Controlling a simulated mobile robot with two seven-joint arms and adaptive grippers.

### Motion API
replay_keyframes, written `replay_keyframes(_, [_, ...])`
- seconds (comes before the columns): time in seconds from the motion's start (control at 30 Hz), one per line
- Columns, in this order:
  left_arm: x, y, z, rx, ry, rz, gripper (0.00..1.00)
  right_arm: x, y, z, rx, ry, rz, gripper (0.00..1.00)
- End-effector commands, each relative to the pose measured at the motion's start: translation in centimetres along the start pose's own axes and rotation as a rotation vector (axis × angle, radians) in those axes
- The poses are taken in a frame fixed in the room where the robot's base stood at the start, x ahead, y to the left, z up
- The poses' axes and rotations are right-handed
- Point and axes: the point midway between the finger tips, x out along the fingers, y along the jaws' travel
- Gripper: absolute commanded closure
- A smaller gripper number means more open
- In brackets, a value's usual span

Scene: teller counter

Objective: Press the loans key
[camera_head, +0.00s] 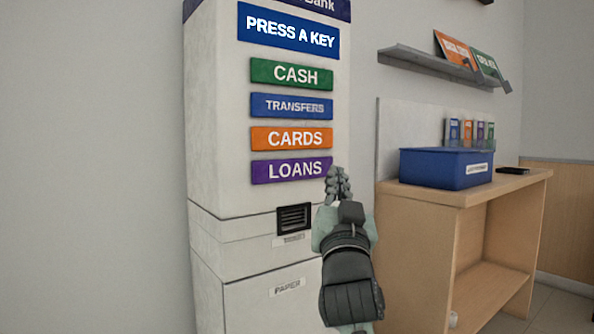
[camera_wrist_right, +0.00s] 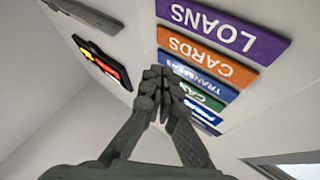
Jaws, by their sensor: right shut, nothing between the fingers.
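The purple LOANS key (camera_head: 291,170) is the lowest of the keys on the front of the white ticket machine (camera_head: 228,130). The orange CARDS key (camera_head: 291,138), the blue TRANSFERS key (camera_head: 291,106) and the green CASH key (camera_head: 291,74) sit above it. My right gripper (camera_head: 336,172) is shut and empty, with its fingertips at the right end of the LOANS key. I cannot tell whether they touch. In the right wrist view the LOANS key (camera_wrist_right: 222,30) appears upside down, above and right of the shut fingertips (camera_wrist_right: 157,75). My left gripper is not in view.
A blue screen (camera_head: 289,31) reads PRESS A KEY. A ticket slot (camera_head: 294,219) is below the keys. To the right stands a wooden counter (camera_head: 415,250) with a blue box (camera_head: 430,168). A grey wall shelf (camera_head: 430,63) holds leaflets. The left wall is bare.

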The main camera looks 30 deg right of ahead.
Motion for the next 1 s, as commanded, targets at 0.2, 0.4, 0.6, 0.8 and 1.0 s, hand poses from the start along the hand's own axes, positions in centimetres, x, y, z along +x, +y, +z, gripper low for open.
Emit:
replay_keyframes(0.2, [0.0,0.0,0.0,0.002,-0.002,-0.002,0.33,0.9,-0.7,0.8,0.001,-0.001,-0.001,1.00])
replay_keyframes(0.4, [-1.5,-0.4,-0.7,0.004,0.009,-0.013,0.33,2.8,-2.1,2.3,0.000,-0.001,-0.001,1.00])
replay_keyframes(0.6, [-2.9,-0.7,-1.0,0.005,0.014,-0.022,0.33,4.6,-3.4,3.7,0.001,-0.002,0.000,1.00])
replay_keyframes(0.8, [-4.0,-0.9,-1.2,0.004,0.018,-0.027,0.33,5.8,-4.2,4.4,0.001,-0.002,0.000,1.00])
replay_keyframes(1.0, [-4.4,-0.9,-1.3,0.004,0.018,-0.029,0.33,6.1,-4.5,4.5,0.000,-0.001,0.000,1.00])
